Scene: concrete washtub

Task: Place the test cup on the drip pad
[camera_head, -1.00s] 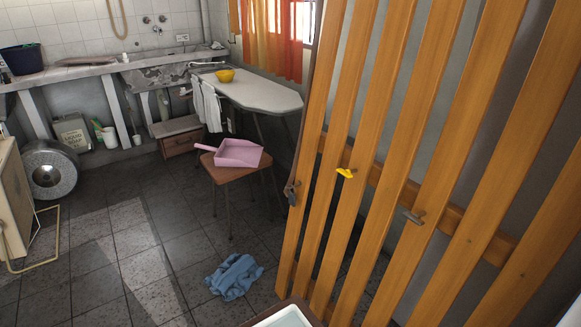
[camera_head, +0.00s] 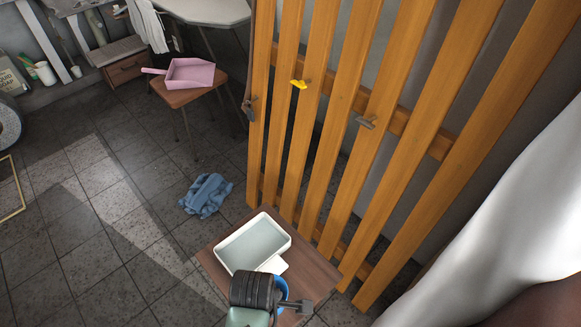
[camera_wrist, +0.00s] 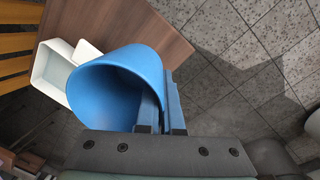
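A blue cup (camera_wrist: 113,80), which I take for the test cup, fills the middle of the wrist view with its open mouth toward the camera. My gripper (camera_wrist: 163,112) is shut on its wall, with the fingers at the cup's right side. In the head view my gripper (camera_head: 290,303) hides most of the cup (camera_head: 282,288), over the near part of a small brown table. A white rectangular tray (camera_head: 285,240) with a pale grey-green inside lies on that table. A small white flat piece (camera_head: 277,265) sits at its near corner; I cannot tell which is the drip pad.
The brown tabletop (camera_head: 312,268) has bare wood right of the tray. Tall orange wooden slats (camera_head: 330,120) stand close behind it. A blue cloth (camera_head: 206,195) lies on the tiled floor. A stool (camera_head: 190,94) holds a pink dustpan (camera_head: 190,73). White fabric (camera_head: 490,240) fills the lower right.

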